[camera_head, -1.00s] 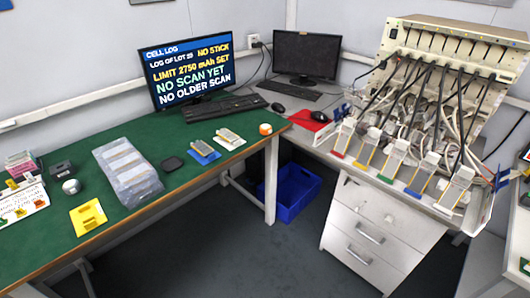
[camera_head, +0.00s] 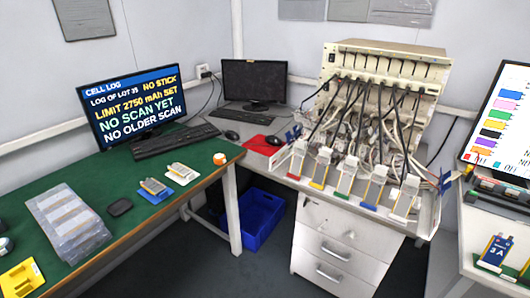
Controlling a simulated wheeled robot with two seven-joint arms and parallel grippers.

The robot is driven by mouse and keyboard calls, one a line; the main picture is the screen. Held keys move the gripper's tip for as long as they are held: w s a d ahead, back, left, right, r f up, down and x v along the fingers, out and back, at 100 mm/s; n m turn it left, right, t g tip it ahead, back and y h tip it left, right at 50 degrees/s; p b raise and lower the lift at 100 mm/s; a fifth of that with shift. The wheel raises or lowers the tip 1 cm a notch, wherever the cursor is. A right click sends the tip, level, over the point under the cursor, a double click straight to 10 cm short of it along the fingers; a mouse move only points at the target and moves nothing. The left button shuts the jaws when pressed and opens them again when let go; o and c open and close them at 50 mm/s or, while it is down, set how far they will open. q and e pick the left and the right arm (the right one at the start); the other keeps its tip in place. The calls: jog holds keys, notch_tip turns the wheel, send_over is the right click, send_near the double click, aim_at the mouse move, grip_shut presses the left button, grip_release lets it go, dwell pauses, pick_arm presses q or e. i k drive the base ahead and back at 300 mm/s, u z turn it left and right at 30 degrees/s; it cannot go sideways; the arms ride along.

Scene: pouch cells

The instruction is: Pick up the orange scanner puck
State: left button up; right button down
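The orange scanner puck (camera_head: 220,159) is a small round orange piece with a pale part. It sits on the green-topped table (camera_head: 140,211) near its right end, just right of a white tray with a cell (camera_head: 181,173). Nothing touches it or covers it. Neither of my grippers is in the view.
A blue tray with a cell (camera_head: 154,189), a dark flat pad (camera_head: 120,207) and a clear plastic organizer (camera_head: 68,223) lie left of the puck. A keyboard (camera_head: 173,140) and a monitor (camera_head: 129,104) stand behind. A blue bin (camera_head: 257,218) is on the floor.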

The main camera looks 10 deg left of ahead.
aim_at(218, 158)
jog(key=z, duration=0.65)
jog(key=i, duration=1.5)
jog(key=u, duration=0.4)
